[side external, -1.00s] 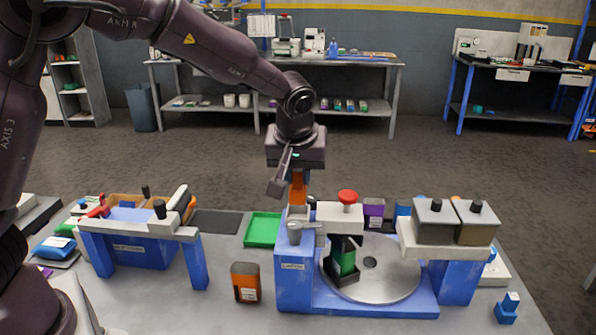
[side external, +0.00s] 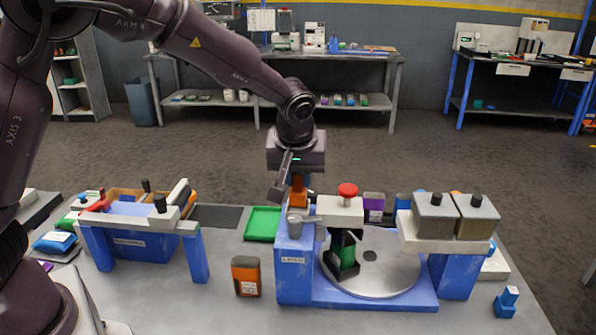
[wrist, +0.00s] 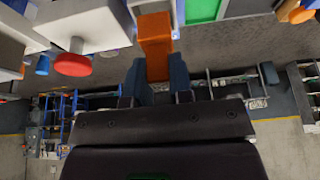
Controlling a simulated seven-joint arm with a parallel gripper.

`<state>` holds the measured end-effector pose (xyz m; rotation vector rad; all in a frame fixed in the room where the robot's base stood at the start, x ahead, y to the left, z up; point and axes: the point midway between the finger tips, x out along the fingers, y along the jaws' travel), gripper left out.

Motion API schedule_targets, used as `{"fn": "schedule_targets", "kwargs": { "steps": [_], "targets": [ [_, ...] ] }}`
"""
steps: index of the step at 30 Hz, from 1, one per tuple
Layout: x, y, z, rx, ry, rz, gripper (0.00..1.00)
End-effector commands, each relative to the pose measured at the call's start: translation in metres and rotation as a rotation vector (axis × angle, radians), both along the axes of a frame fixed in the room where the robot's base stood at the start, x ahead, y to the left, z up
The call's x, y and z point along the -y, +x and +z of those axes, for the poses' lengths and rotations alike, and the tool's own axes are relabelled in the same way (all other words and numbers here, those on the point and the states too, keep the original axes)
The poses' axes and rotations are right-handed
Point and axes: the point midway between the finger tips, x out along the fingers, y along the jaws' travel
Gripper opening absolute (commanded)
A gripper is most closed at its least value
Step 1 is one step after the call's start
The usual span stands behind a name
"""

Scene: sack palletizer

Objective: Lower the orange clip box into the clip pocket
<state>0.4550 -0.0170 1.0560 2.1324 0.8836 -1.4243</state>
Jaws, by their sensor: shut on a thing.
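My gripper (side external: 298,183) is shut on the orange clip box (side external: 298,197) and holds it upright behind the blue latch block (side external: 294,268). The box's lower end is hidden behind that block and its grey knob. In the wrist view the orange clip box (wrist: 155,45) sits between my two dark fingertips (wrist: 158,80), its far end close to a pale grey piece. I cannot make out the clip pocket clearly, nor whether the box touches it.
A red knob (side external: 347,190) on a white arm stands just right of the box, above a round metal plate (side external: 385,284). A green tray (side external: 263,223) lies to the left. A second orange box (side external: 246,276) stands in front. Grey blocks (side external: 436,217) stand at right.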

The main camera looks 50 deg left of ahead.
Motion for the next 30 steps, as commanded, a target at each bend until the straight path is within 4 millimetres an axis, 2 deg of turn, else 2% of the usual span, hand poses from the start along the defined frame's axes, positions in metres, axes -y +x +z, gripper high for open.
{"fn": "schedule_targets", "kwargs": {
  "steps": [11, 30],
  "targets": [
    [0.000, 0.000, 0.000, 0.000, 0.000, 0.000, 0.00],
    [0.000, 0.000, -0.015, 0.000, 0.000, 0.000, 0.00]
  ]
}}
